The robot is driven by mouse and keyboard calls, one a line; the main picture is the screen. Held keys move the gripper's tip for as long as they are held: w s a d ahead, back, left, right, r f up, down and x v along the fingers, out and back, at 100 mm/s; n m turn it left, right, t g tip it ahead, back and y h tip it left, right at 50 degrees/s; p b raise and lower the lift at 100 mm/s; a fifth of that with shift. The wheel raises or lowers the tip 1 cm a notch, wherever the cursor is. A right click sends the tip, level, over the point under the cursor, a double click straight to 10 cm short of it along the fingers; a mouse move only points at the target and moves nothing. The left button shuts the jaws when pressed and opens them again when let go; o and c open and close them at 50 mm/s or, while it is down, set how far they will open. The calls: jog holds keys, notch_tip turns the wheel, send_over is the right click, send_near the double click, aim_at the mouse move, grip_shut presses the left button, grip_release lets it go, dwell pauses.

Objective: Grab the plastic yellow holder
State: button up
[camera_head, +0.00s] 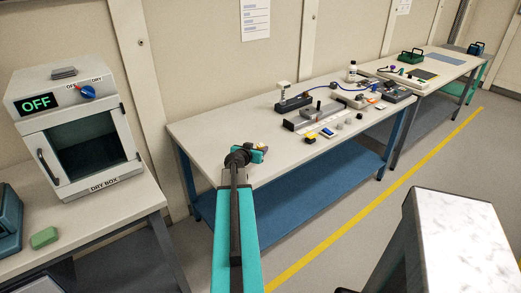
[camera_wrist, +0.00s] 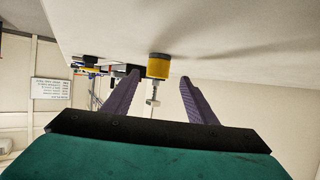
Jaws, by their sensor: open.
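The yellow holder (camera_wrist: 158,67) is a short yellow cylinder with a dark band, standing on the table. In the wrist view, which looks upside down, it appears between my two fingertips and beyond them. In the head view it seems to be the small yellow and black piece (camera_head: 310,139) near the table's front edge. My gripper (camera_wrist: 158,77) is open, with nothing between its purple fingers. In the head view my gripper (camera_head: 262,150) is low over the table's near part, left of the yellow piece and apart from it. My arm hides part of the table edge.
Behind the holder are a grey rail device (camera_head: 312,115), a black block with a post (camera_head: 292,103) and a small white bottle (camera_head: 352,72). A blue and yellow item (camera_head: 327,132) lies close by. The table's left part (camera_head: 215,120) is bare. A dry box (camera_head: 75,130) stands left.

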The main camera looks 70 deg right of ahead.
aim_at(259, 147)
jog(key=shift+d, duration=0.1)
jog(key=shift+p+x, duration=1.25)
jog(key=shift+x, duration=1.25)
jog(key=shift+s+f, duration=0.1)
jog(key=shift+f, duration=0.05)
jog(key=c, duration=1.2)
